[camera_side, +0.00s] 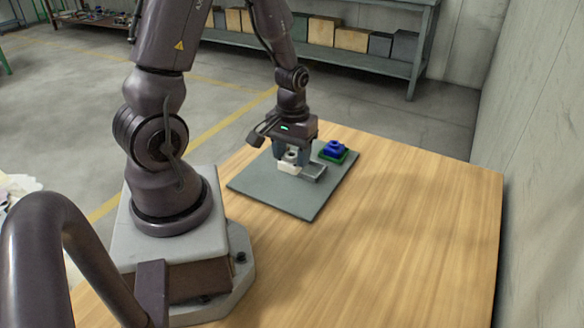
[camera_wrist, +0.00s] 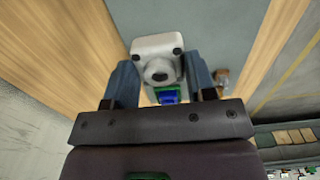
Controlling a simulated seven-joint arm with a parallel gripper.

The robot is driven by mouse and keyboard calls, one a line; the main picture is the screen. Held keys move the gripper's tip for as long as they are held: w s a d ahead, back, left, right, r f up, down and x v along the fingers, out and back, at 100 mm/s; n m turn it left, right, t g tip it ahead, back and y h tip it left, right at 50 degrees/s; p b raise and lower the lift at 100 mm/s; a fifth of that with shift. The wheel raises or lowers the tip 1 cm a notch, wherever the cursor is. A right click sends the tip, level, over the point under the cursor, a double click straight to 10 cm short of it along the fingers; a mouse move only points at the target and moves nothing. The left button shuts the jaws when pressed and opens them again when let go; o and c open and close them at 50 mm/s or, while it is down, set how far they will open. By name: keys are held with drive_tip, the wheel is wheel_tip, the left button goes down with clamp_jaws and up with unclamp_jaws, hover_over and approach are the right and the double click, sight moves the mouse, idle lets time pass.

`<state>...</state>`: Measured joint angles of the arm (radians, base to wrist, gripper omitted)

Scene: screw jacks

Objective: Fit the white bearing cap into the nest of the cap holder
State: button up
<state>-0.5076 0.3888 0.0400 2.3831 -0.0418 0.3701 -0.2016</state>
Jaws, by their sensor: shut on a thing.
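My gripper (camera_side: 291,159) is low over the grey mat, its two blue-grey fingers shut on the white bearing cap (camera_side: 289,168). In the wrist view the cap (camera_wrist: 157,48) is a white rounded block with two dark holes and a round boss, between the fingers of my gripper (camera_wrist: 158,76). I cannot tell whether its underside touches anything. A grey block (camera_side: 314,172) sits just right of the cap in the side view. A blue piece on a green base (camera_side: 335,151) stands farther back right. Which of these is the cap holder is not clear, and no nest shows.
The grey mat (camera_side: 262,190) lies on a wooden table (camera_side: 405,215), whose right part is clear. A wall stands at the right, and a shelf with boxes (camera_side: 330,35) is behind the table.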

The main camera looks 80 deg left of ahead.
drive_tip(key=s+r, duration=0.4)
drive_tip(key=w+a+f, duration=0.2)
drive_tip(key=w+f, duration=0.1)
drive_tip(key=w+a+f, duration=0.3)
drive_tip(key=w, duration=0.1)
drive_tip(key=w+a+f, duration=0.2)
drive_tip(key=w+f, duration=0.1)
drive_tip(key=w, duration=0.1)
drive_tip(key=shift+a+f, duration=0.2)
drive_tip(key=shift+a, duration=0.2)
drive_tip(key=shift+w+f, duration=0.1)
drive_tip(key=shift+f, duration=1.5)
drive_tip(key=o, duration=1.2)
drive_tip(key=shift+f, duration=0.15)
drive_tip(key=shift+c, duration=0.2)
